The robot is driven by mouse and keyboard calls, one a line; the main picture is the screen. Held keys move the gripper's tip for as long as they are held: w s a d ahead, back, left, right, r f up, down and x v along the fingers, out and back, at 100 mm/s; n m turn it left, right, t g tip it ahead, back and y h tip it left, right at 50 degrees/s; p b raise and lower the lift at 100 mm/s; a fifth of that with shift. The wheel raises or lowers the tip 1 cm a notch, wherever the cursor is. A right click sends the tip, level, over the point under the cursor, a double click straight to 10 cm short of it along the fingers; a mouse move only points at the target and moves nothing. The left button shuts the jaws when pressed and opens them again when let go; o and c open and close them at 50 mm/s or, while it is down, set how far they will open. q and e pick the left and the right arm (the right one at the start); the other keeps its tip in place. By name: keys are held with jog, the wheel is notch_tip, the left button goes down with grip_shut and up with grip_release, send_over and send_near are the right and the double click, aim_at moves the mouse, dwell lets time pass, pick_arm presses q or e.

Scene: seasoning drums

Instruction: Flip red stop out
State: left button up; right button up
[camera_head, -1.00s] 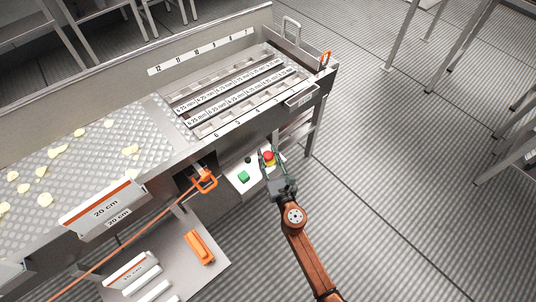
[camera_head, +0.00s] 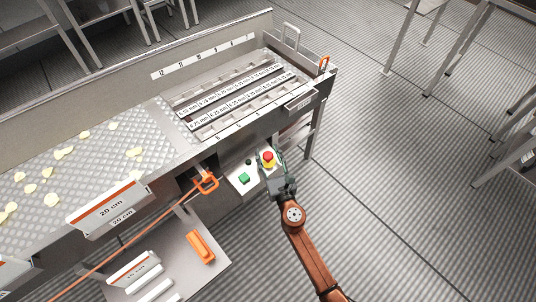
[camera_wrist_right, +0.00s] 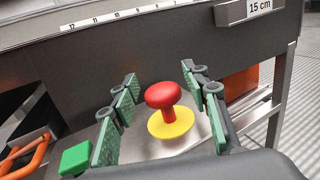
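The red stop (camera_wrist_right: 163,97) is a mushroom-shaped red button on a yellow round base (camera_wrist_right: 171,124), standing on a pale control panel (camera_head: 241,178). In the head view the red stop (camera_head: 267,156) shows just beyond my right gripper (camera_head: 269,163). In the right wrist view my right gripper (camera_wrist_right: 162,115) is open, with green-padded fingers on either side of the button. A gap shows between the pads and the red cap, so I see no contact. My left gripper is not in view.
A green button (camera_head: 244,178) sits left of the red stop on the same panel. An orange hook handle (camera_head: 207,182) is further left. The conveyor machine's dark front wall (camera_wrist_right: 150,65) rises behind the panel. Open floor lies to the right.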

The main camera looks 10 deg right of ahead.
jog(key=shift+f, duration=0.1)
jog(key=v, duration=1.2)
dwell(0.4)
